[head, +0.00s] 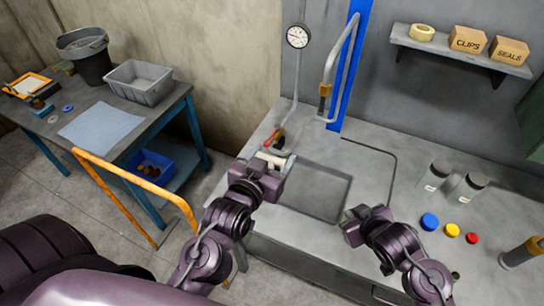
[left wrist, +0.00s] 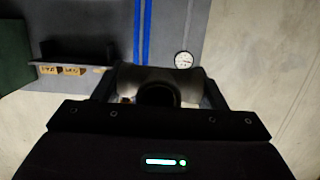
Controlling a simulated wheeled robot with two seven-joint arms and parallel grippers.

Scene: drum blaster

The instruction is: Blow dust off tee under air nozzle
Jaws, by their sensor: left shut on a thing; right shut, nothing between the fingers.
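My left gripper (head: 267,165) is shut on the tee (left wrist: 160,82), a pipe piece with a round opening that shows between the fingers in the left wrist view. In the head view the tee (head: 270,158) is mostly hidden by the gripper and looks pale. It is held over the left part of the grey bench, close to a small nozzle fitting with red and brass-coloured parts (head: 274,137). I cannot tell whether they touch or whether dust is on the tee. My right gripper (head: 352,226) is shut and empty above the bench's front, right of the recessed tray (head: 318,190).
A pressure gauge (head: 298,36) and hose (head: 340,60) are on the wall. An orange rail (head: 130,185) and side table (head: 60,130) are at left. A shelf (head: 460,50) holds boxes.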

